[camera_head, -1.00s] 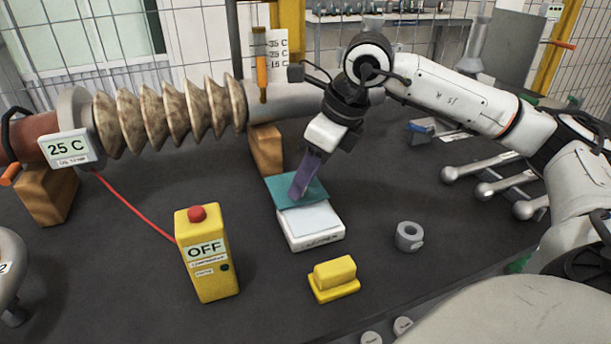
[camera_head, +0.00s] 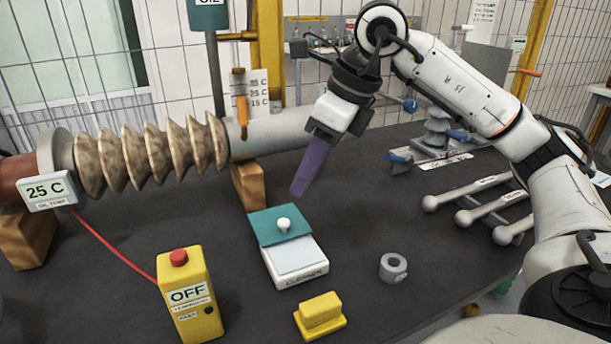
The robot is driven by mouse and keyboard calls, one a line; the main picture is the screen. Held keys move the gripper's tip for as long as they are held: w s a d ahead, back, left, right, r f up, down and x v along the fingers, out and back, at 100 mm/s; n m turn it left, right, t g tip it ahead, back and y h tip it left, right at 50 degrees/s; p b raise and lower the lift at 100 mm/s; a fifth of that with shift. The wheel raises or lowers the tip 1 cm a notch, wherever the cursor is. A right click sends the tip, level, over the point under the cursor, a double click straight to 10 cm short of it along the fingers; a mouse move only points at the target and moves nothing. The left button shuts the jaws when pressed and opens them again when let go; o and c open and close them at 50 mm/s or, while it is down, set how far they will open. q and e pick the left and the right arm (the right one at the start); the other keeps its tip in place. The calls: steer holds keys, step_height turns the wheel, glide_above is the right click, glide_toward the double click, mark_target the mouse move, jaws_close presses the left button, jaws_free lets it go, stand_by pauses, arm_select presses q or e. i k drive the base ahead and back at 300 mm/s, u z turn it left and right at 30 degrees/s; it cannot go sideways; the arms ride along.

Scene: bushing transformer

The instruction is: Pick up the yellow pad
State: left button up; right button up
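The yellow pad (camera_head: 320,316) is a small block with a raised grip on a wider base. It lies on the dark table near the front, apart from my gripper. My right gripper (camera_head: 298,192) has purple fingers pointing down and is in the air above and behind the white cleaner box (camera_head: 290,265). Its fingers overlap from this side, so whether they are open or shut does not show. Nothing is seen hanging from them. My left gripper is not in view.
The cleaner box carries a teal piece (camera_head: 262,224) with a white knob (camera_head: 283,224). A yellow OFF box (camera_head: 190,300) stands left of the pad, a grey ring (camera_head: 393,267) right of it. Silver-handled tools (camera_head: 470,205) lie at right. A ribbed bushing (camera_head: 150,160) is behind.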

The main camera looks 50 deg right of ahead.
mark_target(317, 317)
steer(key=k, duration=1)
